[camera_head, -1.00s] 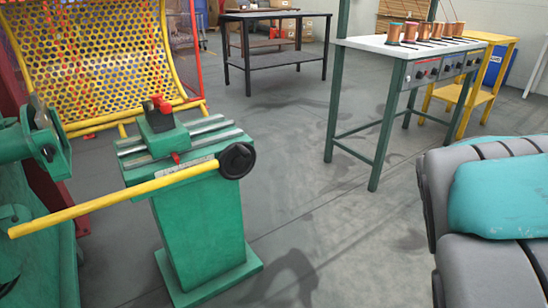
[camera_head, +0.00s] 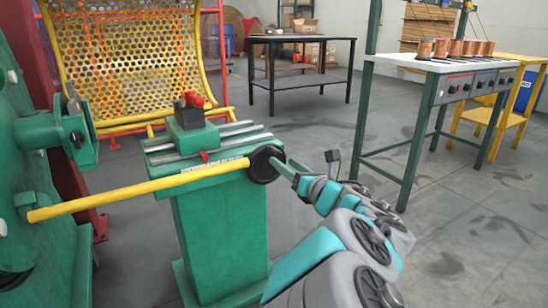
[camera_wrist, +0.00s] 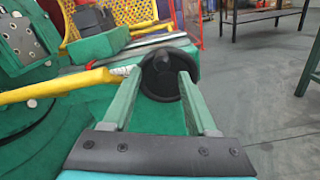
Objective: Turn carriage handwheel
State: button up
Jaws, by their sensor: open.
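The carriage handwheel (camera_head: 265,164) is a black round wheel at the right front end of the green carriage (camera_head: 190,137), which sits on a green pedestal (camera_head: 222,235). My gripper (camera_head: 282,167) reaches the handwheel from the right in the head view. In the wrist view the handwheel (camera_wrist: 165,75) is between the tips of my gripper (camera_wrist: 157,85), one green finger on each side. The fingers are open. I cannot tell whether they touch the wheel. The wheel's far side is hidden.
A yellow bar (camera_head: 140,192) runs left from near the handwheel. A green machine (camera_head: 35,190) stands at the left, with a yellow perforated guard (camera_head: 125,60) behind. A bench with copper spools (camera_head: 440,62) is at the right. The floor between is clear.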

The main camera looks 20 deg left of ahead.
aim_at(279, 157)
jog(key=shift+x, duration=3.35)
jog(key=shift+w+d, duration=0.1)
jog(key=shift+w, duration=0.05)
jog(key=shift+c, duration=0.3)
grip_shut()
